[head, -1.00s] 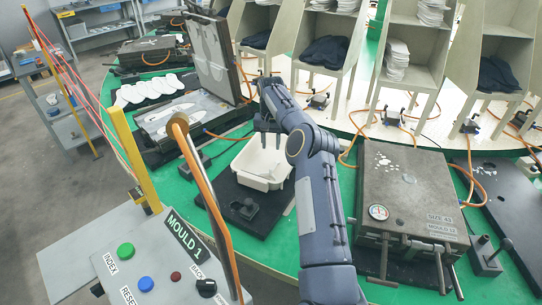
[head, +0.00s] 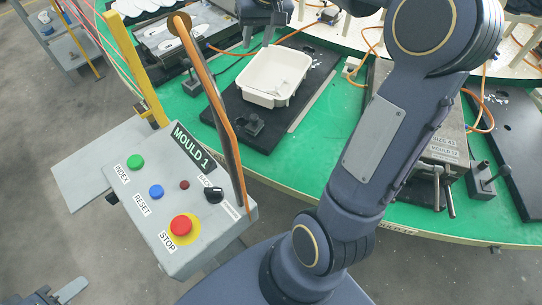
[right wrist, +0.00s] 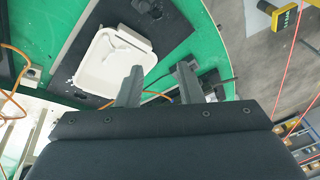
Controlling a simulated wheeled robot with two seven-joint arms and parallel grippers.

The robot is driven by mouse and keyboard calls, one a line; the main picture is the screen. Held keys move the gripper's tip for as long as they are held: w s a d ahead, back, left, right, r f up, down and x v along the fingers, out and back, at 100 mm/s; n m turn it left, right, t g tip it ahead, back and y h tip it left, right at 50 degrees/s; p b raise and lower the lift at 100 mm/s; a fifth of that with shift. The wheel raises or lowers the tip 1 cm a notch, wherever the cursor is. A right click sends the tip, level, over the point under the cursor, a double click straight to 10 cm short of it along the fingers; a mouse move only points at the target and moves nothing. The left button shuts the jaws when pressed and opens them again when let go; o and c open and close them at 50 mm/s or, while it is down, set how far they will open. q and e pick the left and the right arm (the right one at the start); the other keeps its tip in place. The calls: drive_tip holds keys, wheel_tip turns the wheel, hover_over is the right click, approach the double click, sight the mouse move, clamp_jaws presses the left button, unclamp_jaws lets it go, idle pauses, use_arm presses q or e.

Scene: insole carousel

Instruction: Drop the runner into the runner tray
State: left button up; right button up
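The runner (right wrist: 128,38), a thin white branched piece, lies inside the white runner tray (right wrist: 82,75) in the right wrist view. In the head view the tray (head: 247,87) stands on a black plate, and the runner shows faintly on its floor. My right gripper (head: 262,30) is beyond the tray, partly cut off by the top edge. In the right wrist view the right gripper (right wrist: 160,66) has its fingers apart with nothing between them, beside the tray. My left gripper (head: 50,293) shows at the bottom left corner, fingers apart and empty, far from the tray.
A control box (head: 215,235) with buttons and an upright post stands left of the tray. A mould (head: 180,38) lies behind left; another (head: 440,150) is partly hidden by my right arm.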

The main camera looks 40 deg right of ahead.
drive_tip(key=s+a+f+t+y, duration=0.1)
drive_tip(key=s+a+f, duration=0.1)
drive_tip(key=s+a, duration=0.3)
drive_tip(key=s+a+f+n+y, duration=0.1)
drive_tip(key=s+a+f, duration=0.2)
drive_tip(key=s, duration=0.8)
drive_tip(key=s+a+f+n+t+y, duration=0.1)
drive_tip(key=s+a+f, duration=0.2)
drive_tip(key=s+a, duration=0.3)
drive_tip(key=shift+s+a+f+t, duration=0.3)
drive_tip(key=shift+s+a, duration=0.1)
drive_tip(key=shift+s, duration=0.65)
